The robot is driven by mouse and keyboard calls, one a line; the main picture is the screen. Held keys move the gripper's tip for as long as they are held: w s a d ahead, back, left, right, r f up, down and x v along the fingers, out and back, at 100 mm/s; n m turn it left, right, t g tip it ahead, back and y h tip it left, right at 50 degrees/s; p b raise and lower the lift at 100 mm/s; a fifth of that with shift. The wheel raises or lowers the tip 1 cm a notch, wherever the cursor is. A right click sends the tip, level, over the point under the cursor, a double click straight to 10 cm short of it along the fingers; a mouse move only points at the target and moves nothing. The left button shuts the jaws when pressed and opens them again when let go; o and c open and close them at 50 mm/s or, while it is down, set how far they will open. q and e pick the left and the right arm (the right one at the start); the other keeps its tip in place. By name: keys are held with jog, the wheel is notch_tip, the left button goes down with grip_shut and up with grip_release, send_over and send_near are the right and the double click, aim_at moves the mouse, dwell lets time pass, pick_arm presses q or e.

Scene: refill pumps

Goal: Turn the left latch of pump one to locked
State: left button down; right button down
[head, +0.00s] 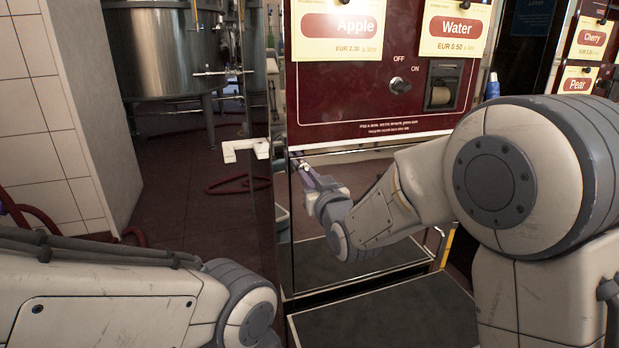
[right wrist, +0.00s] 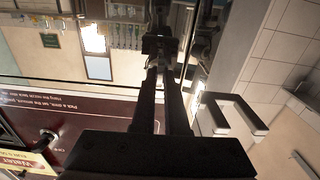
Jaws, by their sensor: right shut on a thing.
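Pump one is the dark red panel (head: 335,90) with Apple and Water labels and an OFF/ON knob (head: 400,86). My right gripper (head: 306,170) is at the panel's lower left corner, just under its bottom edge. In the right wrist view, my right gripper (right wrist: 160,62) has its two fingers close together, shut on a small dark piece (right wrist: 160,28), which seems to be the left latch. The fingers mostly hide it, so its turn position cannot be told. My left gripper is out of view; only my left arm shows at the lower left.
A white bracket (head: 246,149) sticks out left of the pump; it also shows in the right wrist view (right wrist: 232,115). Below the panel are dark mats (head: 385,315). A steel tank (head: 160,50) and a red hose (head: 238,185) are behind left. A tiled wall (head: 40,120) stands at far left.

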jog(key=c, duration=0.9)
grip_release()
jog(key=shift+c, duration=0.2)
jog(key=p+v, duration=0.1)
jog(key=v, duration=0.9)
jog(key=shift+s, duration=0.25)
